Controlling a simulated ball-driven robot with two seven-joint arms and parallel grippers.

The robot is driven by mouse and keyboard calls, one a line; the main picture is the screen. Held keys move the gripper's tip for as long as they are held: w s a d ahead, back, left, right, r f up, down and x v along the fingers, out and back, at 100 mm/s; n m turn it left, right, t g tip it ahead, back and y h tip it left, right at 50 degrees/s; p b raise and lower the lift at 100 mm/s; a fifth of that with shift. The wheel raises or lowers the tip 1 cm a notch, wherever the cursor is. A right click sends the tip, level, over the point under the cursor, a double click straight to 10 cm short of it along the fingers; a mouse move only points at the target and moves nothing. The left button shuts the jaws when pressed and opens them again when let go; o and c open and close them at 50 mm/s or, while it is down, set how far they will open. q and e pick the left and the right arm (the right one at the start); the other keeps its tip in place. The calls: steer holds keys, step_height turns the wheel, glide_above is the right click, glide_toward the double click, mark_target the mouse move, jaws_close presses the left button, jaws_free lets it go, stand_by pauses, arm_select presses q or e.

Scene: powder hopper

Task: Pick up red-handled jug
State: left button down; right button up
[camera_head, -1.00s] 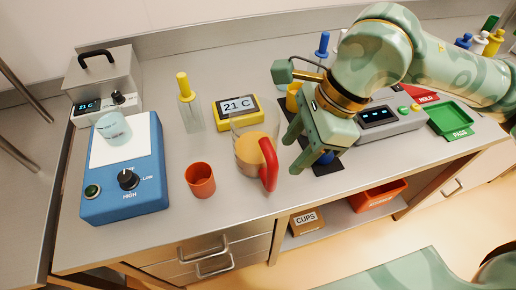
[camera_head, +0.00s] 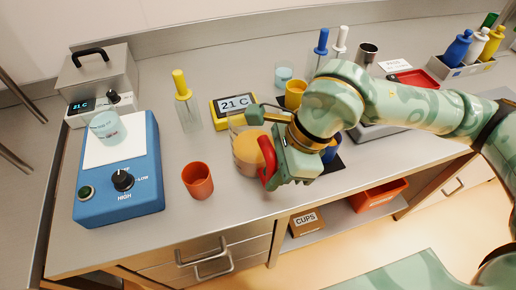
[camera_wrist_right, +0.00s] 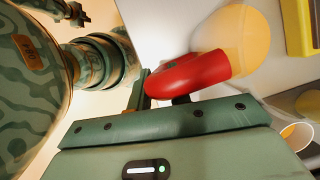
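The red-handled jug (camera_head: 246,150) is clear and holds a tan-orange content. It stands upright on the bench, with its red handle (camera_head: 268,158) facing my right gripper. My right gripper (camera_head: 262,150) is at the handle, with one finger on the far side and one on the near side; they look apart. In the right wrist view the red handle (camera_wrist_right: 195,73) lies just in front of the gripper's palm, with the jug's body (camera_wrist_right: 243,42) beyond it. Contact of the fingers with the handle cannot be made out. My left gripper is not in view.
An orange cup (camera_head: 198,181) stands left of the jug. A blue hotplate (camera_head: 120,185) with a beaker is at left. A yellow cup (camera_head: 295,93) stands behind my gripper.

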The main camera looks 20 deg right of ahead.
jaws_close()
steer(key=shift+r, duration=0.1)
